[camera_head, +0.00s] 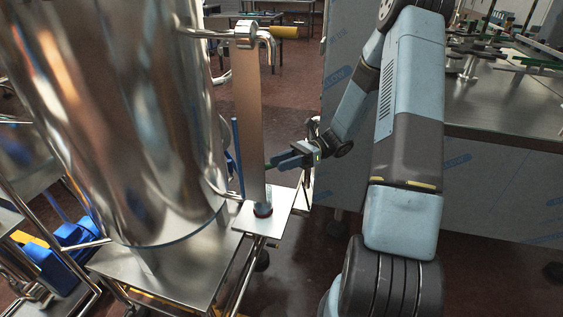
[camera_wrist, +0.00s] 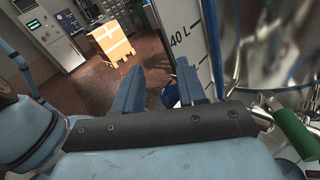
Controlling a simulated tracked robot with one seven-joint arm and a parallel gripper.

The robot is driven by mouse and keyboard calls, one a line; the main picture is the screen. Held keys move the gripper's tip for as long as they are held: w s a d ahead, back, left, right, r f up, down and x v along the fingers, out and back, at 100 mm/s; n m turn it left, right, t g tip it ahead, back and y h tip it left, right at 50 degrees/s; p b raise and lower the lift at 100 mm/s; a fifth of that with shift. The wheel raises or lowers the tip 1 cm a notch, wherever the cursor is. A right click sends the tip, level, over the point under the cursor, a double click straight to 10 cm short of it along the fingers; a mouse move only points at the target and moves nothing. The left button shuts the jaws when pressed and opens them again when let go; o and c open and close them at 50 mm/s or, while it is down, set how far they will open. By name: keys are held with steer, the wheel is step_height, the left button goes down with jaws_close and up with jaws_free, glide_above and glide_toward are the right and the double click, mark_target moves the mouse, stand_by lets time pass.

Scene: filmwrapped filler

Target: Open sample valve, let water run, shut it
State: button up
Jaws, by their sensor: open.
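A shiny steel tank (camera_head: 110,110) fills the left of the head view. From its upper side a pipe leads to a small steel valve (camera_head: 245,35) with a yellow handle (camera_head: 284,32) and a down-curved spout (camera_head: 268,52). No water stream shows. My gripper (camera_head: 272,163) is well below the valve, beside a tall upright strip (camera_head: 247,115).
A white board marked 40 L (camera_wrist: 183,35) stands close beyond the fingers, with a green handle (camera_wrist: 294,130) at right. A steel cabinet with a worktop (camera_head: 500,90) stands right of my arm. A yellowish crate (camera_wrist: 112,42) stands farther off on the dark red floor.

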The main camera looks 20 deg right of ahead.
steer(key=s+f+n+h, duration=0.1)
steer(key=s+d+f+n+g+h, duration=0.2)
steer(key=s+f+h, duration=0.1)
steer(key=shift+f, duration=0.1)
steer(key=c, duration=0.5)
steer(key=s+d+f+n+h, duration=0.1)
steer(key=d+h, duration=0.1)
steer(key=s+d+f+n+h, duration=0.1)
steer(key=d+f+h, duration=0.1)
steer(key=s+d+f+n+h, duration=0.1)
steer(key=f+n+h, duration=0.1)
steer(key=shift+d, duration=0.4)
jaws_close()
steer(key=w+d+f+n+t+h, duration=0.1)
steer(key=d+f+n+t+h, duration=0.1)
steer(key=d+n+h, duration=0.4)
steer(key=w+d+r+n+t+h, duration=0.25)
steer(key=w+d+n+t, duration=0.4)
steer(key=w, duration=0.35)
steer(key=a+r+n+t+y, duration=0.2)
steer(key=a+r+n+y, duration=0.55)
steer(key=a+n, duration=0.85)
steer(key=w+a+f+n+h, duration=0.1)
steer(key=w+a+f, duration=0.2)
steer(key=w+f, duration=0.4)
steer(key=shift+f, duration=0.8)
